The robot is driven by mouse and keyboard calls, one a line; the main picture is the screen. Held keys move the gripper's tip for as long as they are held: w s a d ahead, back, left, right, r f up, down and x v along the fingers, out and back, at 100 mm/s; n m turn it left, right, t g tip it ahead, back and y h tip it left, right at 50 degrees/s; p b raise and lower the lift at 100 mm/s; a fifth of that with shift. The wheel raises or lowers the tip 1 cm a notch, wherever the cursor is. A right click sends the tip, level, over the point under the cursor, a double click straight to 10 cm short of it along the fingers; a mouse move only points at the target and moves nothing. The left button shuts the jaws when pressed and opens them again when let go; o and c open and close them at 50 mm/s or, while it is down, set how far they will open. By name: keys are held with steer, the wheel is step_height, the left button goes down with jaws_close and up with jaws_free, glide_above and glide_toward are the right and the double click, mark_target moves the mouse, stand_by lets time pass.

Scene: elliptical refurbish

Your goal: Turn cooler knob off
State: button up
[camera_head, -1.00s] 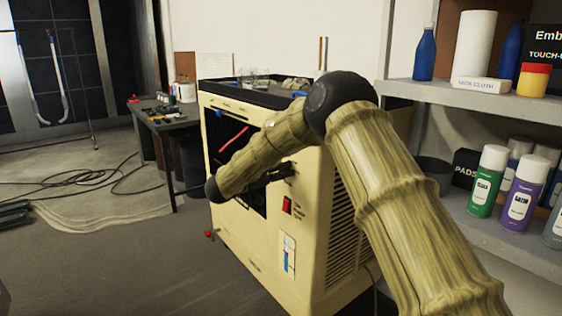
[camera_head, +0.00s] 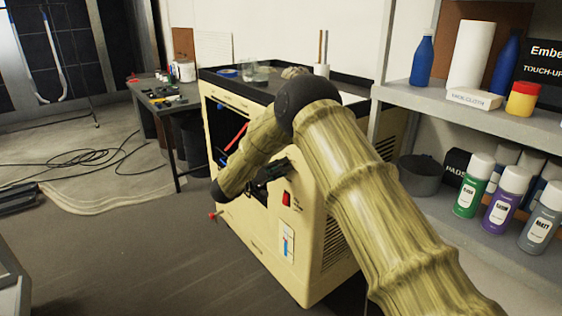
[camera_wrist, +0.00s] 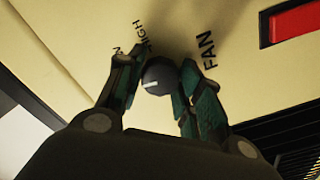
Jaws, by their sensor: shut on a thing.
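The cooler (camera_head: 260,235) is a cream, boxy unit with a dark top and an open front. Its knob (camera_wrist: 157,78), dark and round with a pale pointer line, shows in the wrist view. Lettering reading "HIGH" and "FAN" is beside it. My gripper (camera_wrist: 160,82) has its two fingers on either side of the knob and is shut on it. In the head view my gripper (camera_head: 270,178) is at the cooler's front panel, partly behind my arm, and the knob is hidden there.
A red switch (camera_head: 287,200) is on the panel near the knob. A shelf (camera_head: 470,112) with bottles and spray cans stands at the right. A table (camera_head: 165,100) with small items is at the back left.

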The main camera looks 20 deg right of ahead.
steer(key=shift+n+p, duration=0.7)
steer(key=shift+p, duration=0.25)
steer(key=o, duration=1)
steer(key=shift+o, duration=0.2)
steer(key=shift+a, duration=0.1)
steer(key=v, duration=1.1)
steer(key=shift+s+a, duration=0.15)
steer(key=shift+a, duration=0.25)
